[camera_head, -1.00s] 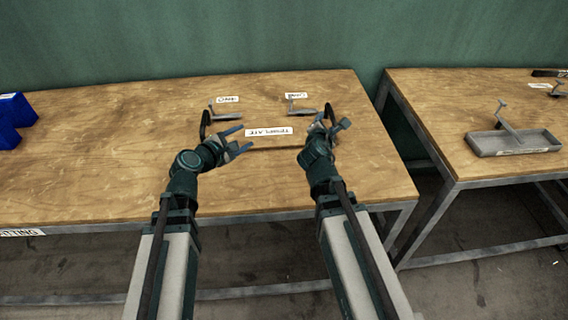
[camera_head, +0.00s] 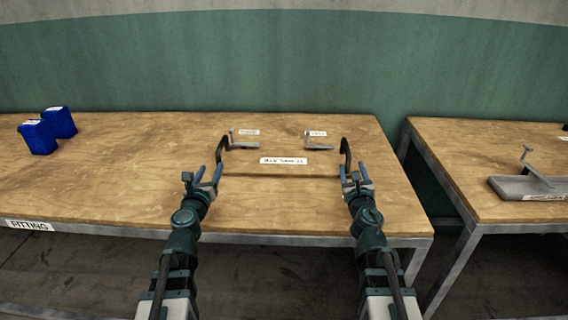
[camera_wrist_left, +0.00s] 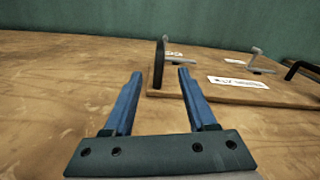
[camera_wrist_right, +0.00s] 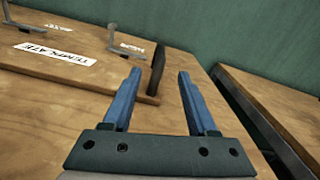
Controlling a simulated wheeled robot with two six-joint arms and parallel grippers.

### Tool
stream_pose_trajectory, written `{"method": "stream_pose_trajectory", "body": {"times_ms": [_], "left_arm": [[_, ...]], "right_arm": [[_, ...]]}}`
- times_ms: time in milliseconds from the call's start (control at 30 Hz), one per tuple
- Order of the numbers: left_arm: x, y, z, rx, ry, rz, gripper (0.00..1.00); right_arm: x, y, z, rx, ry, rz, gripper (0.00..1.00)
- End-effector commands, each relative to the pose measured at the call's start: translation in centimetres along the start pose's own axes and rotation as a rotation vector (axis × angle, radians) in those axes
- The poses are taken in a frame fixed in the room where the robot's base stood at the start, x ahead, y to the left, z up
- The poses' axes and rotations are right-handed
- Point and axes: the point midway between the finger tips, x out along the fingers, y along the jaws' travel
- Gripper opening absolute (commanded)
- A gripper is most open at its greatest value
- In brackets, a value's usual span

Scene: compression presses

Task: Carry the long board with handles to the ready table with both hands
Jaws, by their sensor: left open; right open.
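The long board (camera_head: 262,171) lies flat on the wooden table, with a white TEMPLATE label (camera_head: 283,161) on top. A black handle stands at each end: the left handle (camera_head: 223,150) and the right handle (camera_head: 346,153). My left gripper (camera_head: 209,171) is open just in front of the left handle. In the left wrist view that handle (camera_wrist_left: 159,64) shows beyond and between the fingertips. My right gripper (camera_head: 352,168) is open by the right handle. In the right wrist view that handle (camera_wrist_right: 156,70) appears between and beyond the fingertips. Neither gripper holds anything.
Two grey brackets (camera_head: 243,144) (camera_head: 319,147) with labels sit toward the board's back. Blue bins (camera_head: 40,138) stand at the table's left; its front edge reads FITTING (camera_head: 29,225). A second table (camera_head: 480,150), right across a gap, bears a grey tray (camera_head: 532,188). A green wall stands behind.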

Motion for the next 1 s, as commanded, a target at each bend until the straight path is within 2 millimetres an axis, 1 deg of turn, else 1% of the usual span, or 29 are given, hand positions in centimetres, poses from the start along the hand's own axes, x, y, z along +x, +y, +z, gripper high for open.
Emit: {"method": "stream_pose_trajectory", "body": {"times_ms": [167,400,600,800,1000], "left_arm": [[2.9,0.0,0.0,0.001,0.000,-0.001,0.57],[7.5,0.0,0.0,0.002,0.000,-0.001,0.57],[10.8,0.0,0.0,0.002,0.001,-0.001,0.57],[12.8,0.0,0.0,0.003,0.001,-0.001,0.57],[13.4,-0.1,0.0,0.003,0.000,-0.001,0.57]], "right_arm": [[2.9,0.0,0.0,0.000,0.000,0.000,0.58],[7.6,0.0,0.0,0.002,0.000,-0.001,0.58],[10.8,0.0,0.0,0.002,0.000,-0.001,0.58],[12.8,0.0,0.0,0.001,0.000,-0.001,0.58],[13.4,0.0,0.0,0.002,0.000,-0.001,0.58]]}}
